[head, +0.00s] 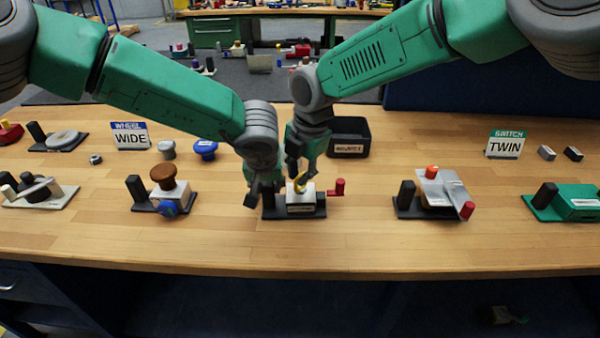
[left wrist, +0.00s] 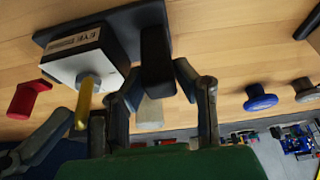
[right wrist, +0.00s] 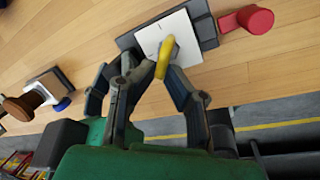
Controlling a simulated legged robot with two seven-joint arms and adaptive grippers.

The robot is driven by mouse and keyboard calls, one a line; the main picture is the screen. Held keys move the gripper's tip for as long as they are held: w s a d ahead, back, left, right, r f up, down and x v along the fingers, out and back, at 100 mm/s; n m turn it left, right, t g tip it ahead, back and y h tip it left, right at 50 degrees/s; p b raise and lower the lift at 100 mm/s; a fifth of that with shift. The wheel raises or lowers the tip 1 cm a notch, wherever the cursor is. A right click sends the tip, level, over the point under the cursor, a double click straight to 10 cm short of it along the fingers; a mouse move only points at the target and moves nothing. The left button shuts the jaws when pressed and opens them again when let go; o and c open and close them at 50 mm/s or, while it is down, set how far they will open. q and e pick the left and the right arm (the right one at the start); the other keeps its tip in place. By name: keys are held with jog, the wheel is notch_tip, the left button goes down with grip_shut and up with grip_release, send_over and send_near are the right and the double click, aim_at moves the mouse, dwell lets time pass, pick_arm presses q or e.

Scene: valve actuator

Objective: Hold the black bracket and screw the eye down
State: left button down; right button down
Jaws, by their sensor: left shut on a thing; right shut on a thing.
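The valve unit is a white block (head: 301,199) marked EYE in the left wrist view (left wrist: 82,50), on a dark base plate (head: 315,213). A yellow eye (right wrist: 165,57) on a grey stem stands on top of the block. My right gripper (right wrist: 160,76) is shut on the yellow eye from above. The black bracket (left wrist: 156,60) is an upright post at one end of the base. My left gripper (left wrist: 158,88) is shut on the bracket, its fingers on either side. In the head view my grippers largely hide the bracket and the eye.
A red handle (head: 338,188) stands right beside the unit. A black bin (head: 349,138) is behind it. A brown-knobbed unit (head: 163,188) is to the left and a grey-plated unit (head: 440,193) to the right. The bench front (head: 300,255) is clear.

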jog(key=shift+a+r+m, duration=0.15)
jog(key=shift+a+m, duration=0.1)
jog(key=shift+m, duration=0.25)
jog(key=c, duration=1.7)
grip_release()
jog(key=shift+o, duration=0.4)
jog(key=shift+d, duration=0.1)
notch_tip(320, 180, up, 12)
jog(key=s+d, duration=0.1)
jog(key=shift+s+d+f, duration=0.2)
jog(key=shift+d+f, duration=0.05)
jog(key=shift+d, duration=0.1)
jog(key=shift+o, duration=0.4)
